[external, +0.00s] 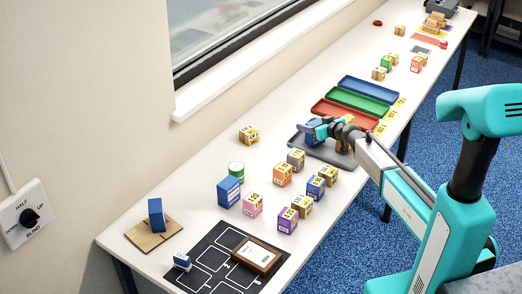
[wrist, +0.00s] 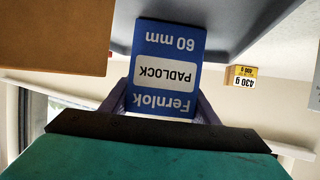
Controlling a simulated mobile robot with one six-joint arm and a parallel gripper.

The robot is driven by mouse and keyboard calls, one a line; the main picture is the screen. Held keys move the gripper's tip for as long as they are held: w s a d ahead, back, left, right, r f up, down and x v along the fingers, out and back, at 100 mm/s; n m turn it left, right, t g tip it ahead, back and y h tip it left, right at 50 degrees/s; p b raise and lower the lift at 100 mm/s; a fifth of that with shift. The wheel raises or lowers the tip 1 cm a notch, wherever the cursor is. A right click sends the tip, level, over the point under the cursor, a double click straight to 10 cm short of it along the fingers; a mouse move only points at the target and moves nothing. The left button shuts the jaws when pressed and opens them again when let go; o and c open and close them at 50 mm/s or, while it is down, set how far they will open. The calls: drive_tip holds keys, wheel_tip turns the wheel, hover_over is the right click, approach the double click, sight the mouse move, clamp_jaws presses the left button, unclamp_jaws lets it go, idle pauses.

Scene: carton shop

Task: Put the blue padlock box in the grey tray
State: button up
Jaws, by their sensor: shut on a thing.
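The blue padlock box (wrist: 168,45) is between the two fingers of my gripper (wrist: 160,104) in the wrist view, its "Fernlok PADLOCK 60 mm" label upside down. In the external view the blue box (external: 311,139) is partly hidden by my gripper (external: 316,128). The grey tray (external: 322,157) lies under the gripper, and the box appears over or within its left part. The tray's grey surface (wrist: 232,22) fills the top of the wrist view behind the box. I cannot tell whether the box touches the tray floor.
Red (external: 340,115), green (external: 357,100) and blue (external: 369,88) trays lie beyond the grey tray. Several small cartons, such as an orange one (external: 282,173), stand close in front of it. A yellow-brown carton (external: 248,135) stands to its left, near the wall.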

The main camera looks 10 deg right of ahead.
drive_tip(key=shift+f, duration=0.15)
drive_tip(key=o, duration=1.2)
drive_tip(key=shift+r, duration=0.2)
drive_tip(key=shift+b+v, duration=0.35)
drive_tip(key=shift+v, duration=0.6)
drive_tip(key=shift+b+v, duration=1.4)
drive_tip(key=shift+v, duration=3.65)
drive_tip(key=shift+d, duration=0.15)
